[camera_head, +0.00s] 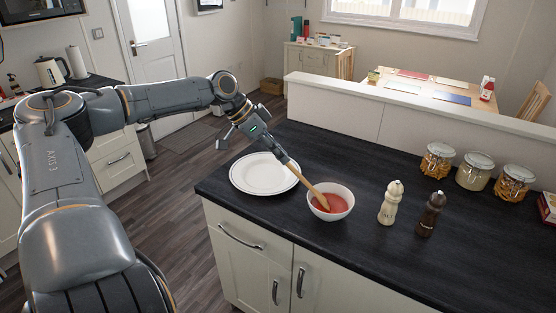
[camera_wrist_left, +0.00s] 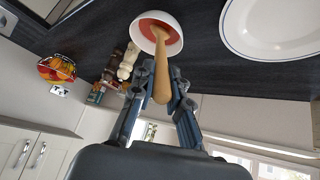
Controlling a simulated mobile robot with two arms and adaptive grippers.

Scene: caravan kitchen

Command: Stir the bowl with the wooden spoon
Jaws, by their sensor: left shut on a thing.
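A white bowl (camera_head: 346,191) with red contents stands on the dark counter; it also shows at the top of the left wrist view (camera_wrist_left: 175,50). The wooden spoon (camera_head: 309,186) slants down to the right, its lower end inside the bowl in the red contents. In the left wrist view the spoon's handle (camera_wrist_left: 161,84) runs between the fingers. My left gripper (camera_head: 286,161) is shut on the handle, above and to the left of the bowl. My right gripper is not in view.
A white plate (camera_head: 262,174) lies left of the bowl, below the left gripper. A cream mill (camera_head: 391,203) and a dark mill (camera_head: 430,214) stand right of the bowl. Several glass jars (camera_head: 474,171) line the back right. The counter (camera_head: 345,248) in front of the bowl is clear.

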